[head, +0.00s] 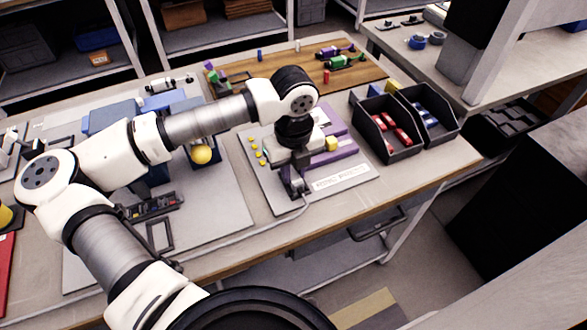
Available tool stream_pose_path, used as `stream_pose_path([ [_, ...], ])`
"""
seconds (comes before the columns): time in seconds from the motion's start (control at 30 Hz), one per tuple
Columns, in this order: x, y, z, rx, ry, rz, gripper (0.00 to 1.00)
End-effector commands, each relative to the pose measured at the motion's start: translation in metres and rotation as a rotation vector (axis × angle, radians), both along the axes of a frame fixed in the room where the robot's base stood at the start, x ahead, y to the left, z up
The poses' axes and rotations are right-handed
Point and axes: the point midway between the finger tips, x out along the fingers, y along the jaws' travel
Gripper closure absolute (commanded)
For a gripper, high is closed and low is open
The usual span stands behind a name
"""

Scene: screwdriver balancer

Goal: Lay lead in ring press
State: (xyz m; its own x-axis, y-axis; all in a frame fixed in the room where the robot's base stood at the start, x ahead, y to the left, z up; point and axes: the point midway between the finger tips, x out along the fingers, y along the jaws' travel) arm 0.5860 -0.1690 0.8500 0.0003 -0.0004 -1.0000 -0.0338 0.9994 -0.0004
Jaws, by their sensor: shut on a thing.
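The ring press is most likely the device with purple blocks (339,133) on a pale labelled plate (275,192) near the table's front edge. My gripper (297,191) points down over the front of this plate, in front of the purple parts. It is shut on the pale grey lead (262,232), which runs from the fingers down and left along the table front. The fingers and my wrist hide the grip itself and the middle of the press. I cannot tell whether the held part touches the press.
Black bins (404,152) with red and blue parts stand to the right. A wooden board (372,74) with small coloured tools lies behind. A yellow ball (201,154) on a blue fixture is left of the plate. Several yellow pieces (257,153) line the plate's left edge.

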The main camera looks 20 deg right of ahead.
Motion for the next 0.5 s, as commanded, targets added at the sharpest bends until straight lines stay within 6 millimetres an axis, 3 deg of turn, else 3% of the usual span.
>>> stream_pose_path([
  [0.27, 0.0000, 0.0000, 0.0001, 0.000, 0.000, 0.000, 0.99],
  [0.3, 0.0000, 0.0001, 0.0001, 0.000, 0.000, 0.000, 0.74],
  [0.43, 0.0000, 0.0001, 0.0001, 0.000, 0.000, 0.000, 0.57],
  [0.5, 0.0000, 0.0000, 0.0000, 0.000, 0.000, 0.000, 0.53],
])
